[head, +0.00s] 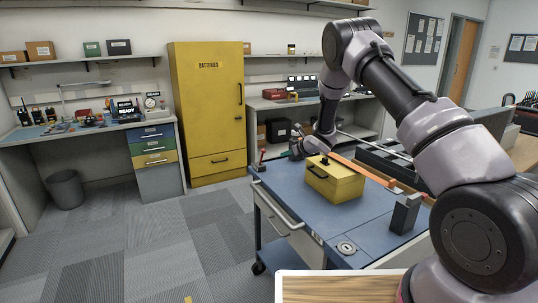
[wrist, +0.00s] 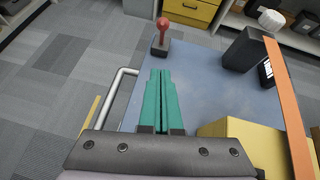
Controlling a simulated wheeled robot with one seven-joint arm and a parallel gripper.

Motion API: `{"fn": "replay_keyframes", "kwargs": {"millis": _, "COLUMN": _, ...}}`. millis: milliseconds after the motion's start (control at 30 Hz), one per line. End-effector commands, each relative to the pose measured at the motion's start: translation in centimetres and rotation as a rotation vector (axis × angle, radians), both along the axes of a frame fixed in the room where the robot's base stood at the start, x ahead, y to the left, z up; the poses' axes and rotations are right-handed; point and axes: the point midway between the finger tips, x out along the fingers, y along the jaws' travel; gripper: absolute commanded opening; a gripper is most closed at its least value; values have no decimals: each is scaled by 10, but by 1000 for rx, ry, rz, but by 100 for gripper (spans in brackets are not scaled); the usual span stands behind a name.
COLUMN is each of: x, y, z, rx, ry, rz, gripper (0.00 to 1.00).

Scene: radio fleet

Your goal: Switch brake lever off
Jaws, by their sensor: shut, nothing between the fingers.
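The brake lever (head: 262,157) is a small red-knobbed lever on a dark base at the far left corner of the blue-topped cart (head: 290,192). In the wrist view the lever (wrist: 161,35) stands nearly upright, its red knob at the top. My gripper (head: 289,152) is over the cart top, to the right of the lever in the head view. In the wrist view its teal fingers (wrist: 161,74) are shut together and empty, pointing toward the lever with a gap between. My arm partly hides the far side of the cart.
A yellow box with a black handle (head: 337,184) stands on the cart near my gripper. An orange bar (head: 366,173) runs along the cart's right side. A dark block (head: 404,215) stands at the near right. The cart's handle rail (wrist: 118,95) lies left of the fingers. Carpet left of the cart is clear.

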Motion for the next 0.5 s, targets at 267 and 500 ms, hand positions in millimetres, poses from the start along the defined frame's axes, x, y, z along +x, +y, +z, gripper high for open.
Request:
{"fn": "replay_keyframes", "kwargs": {"millis": 267, "x": 10, "y": 7, "z": -8, "rx": 1, "ry": 2, "rz": -1, "gripper": 0}}
{"fn": "replay_keyframes", "kwargs": {"millis": 500, "x": 43, "y": 32, "z": -33, "rx": 3, "ry": 1, "rz": -1, "gripper": 0}}
